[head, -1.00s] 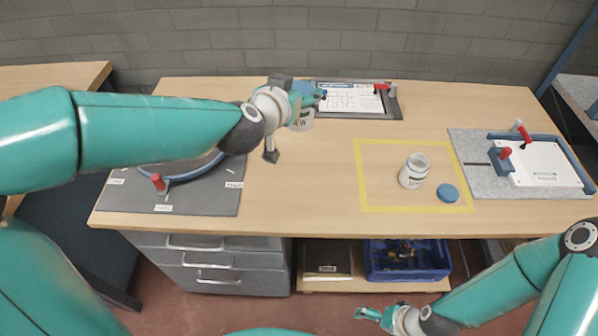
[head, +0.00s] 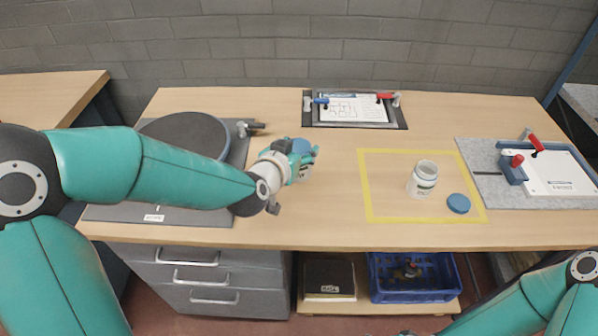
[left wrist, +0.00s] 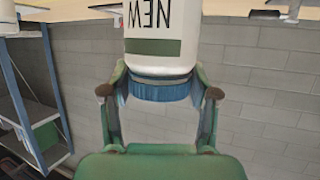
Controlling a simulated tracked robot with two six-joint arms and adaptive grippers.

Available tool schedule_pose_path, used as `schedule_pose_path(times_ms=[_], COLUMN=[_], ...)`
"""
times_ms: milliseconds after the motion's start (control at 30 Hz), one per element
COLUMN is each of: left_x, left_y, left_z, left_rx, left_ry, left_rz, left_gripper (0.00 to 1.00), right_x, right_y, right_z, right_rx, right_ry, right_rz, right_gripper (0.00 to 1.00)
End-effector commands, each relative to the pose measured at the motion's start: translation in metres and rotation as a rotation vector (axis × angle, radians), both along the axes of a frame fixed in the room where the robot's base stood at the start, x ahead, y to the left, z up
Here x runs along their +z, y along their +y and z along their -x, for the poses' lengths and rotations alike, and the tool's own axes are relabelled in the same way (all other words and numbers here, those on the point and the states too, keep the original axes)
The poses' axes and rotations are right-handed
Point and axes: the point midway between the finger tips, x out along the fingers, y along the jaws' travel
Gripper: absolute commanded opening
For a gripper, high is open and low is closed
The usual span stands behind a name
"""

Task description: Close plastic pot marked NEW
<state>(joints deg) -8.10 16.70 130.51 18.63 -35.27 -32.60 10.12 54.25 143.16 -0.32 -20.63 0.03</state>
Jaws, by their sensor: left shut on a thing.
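The white pot marked NEW (left wrist: 160,45) hangs at my left gripper (left wrist: 160,92) and has a blue lid (left wrist: 160,90) on it. The fingers lie on both sides of this lid. How firmly the lid sits cannot be told. In the head view my left gripper (head: 304,157) is shut at the lid (head: 300,146), left of the yellow frame, with the pot partly hidden behind the fingers. Only a sliver of my right gripper (head: 408,332) shows at the bottom edge; its jaws cannot be made out.
An open white pot (head: 423,180) stands in the yellow taped frame (head: 370,205), with a loose blue lid (head: 459,203) beside it. A clipboard (head: 352,108) lies at the back. A clamp board (head: 480,180) is at right, a round plate (head: 188,132) at left. The front middle is clear.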

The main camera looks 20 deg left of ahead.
Motion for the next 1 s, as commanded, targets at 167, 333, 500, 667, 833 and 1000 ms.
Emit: schedule_pose_path(times_ms=[167,333,500,667,833,1000], left_x=[-0.011,-0.01,-0.015,-0.039,-0.053,-0.053], left_y=[0.0,0.001,0.001,0.001,0.001,0.001], left_z=[0.0,0.0,0.0,0.0,0.0,0.0], left_rx=[0.001,0.001,0.001,0.001,0.002,0.002], left_ry=[-0.002,-0.003,-0.001,0.002,-0.002,-0.003], left_rz=[-0.002,-0.001,-0.002,-0.002,-0.001,-0.001], left_gripper=[0.0,0.0,0.0,0.0,0.0,0.0], right_x=[-0.002,-0.001,-0.003,-0.008,-0.009,-0.009], right_y=[0.0,0.0,0.0,0.0,0.0,0.0], right_z=[0.0,0.0,0.0,0.0,0.0,0.0], right_rx=[0.0,0.0,0.0,0.0,0.0,0.0], right_ry=[0.0,0.0,0.0,0.0,0.0,0.0], right_rz=[0.0,0.0,0.0,0.0,0.0,0.0], right_gripper=[1.0,1.0,1.0,1.0,1.0,1.0])
